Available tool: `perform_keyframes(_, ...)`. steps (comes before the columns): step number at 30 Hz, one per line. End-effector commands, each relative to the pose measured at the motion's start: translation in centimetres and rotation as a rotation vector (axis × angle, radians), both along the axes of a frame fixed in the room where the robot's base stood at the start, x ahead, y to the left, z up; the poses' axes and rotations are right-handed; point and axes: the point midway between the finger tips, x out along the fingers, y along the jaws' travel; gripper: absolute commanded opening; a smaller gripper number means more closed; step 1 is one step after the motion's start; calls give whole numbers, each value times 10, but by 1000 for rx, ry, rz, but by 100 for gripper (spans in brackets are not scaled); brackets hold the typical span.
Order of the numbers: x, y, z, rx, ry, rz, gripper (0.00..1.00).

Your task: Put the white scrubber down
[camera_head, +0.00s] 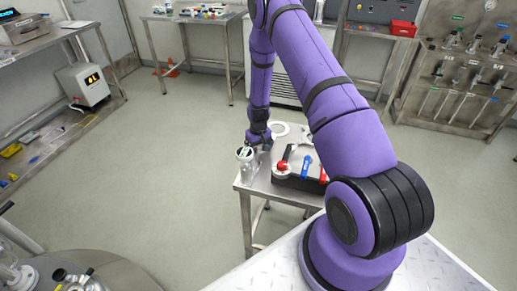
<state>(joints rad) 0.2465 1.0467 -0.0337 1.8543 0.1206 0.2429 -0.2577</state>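A small whitish piece (244,153) shows right at the fingertips. It may be the white scrubber, but it is too small to be sure. A clear vessel (247,170) is directly below it, at the table's left edge. I cannot tell whether the piece is gripped, touches the vessel or sits in it. The fingers are too small to read.
A black tray (290,180) with red and blue tools stands on the same table, right of the gripper. A white ring-shaped piece (280,129) lies behind. A rack of tools (455,80) stands far right. The floor left of the table is clear.

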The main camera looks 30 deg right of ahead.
Motion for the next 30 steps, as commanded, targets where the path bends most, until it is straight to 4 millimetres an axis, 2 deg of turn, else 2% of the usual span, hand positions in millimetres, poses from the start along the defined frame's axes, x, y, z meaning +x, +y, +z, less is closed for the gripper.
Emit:
perform_keyframes(15, 0, 0, 91, -1, -3, 0, 88)
perform_keyframes(26, 1, 2, 127, -1, -7, 2, 88)
perform_keyframes(30, 1, 10, 161, -3, -29, 6, 88)
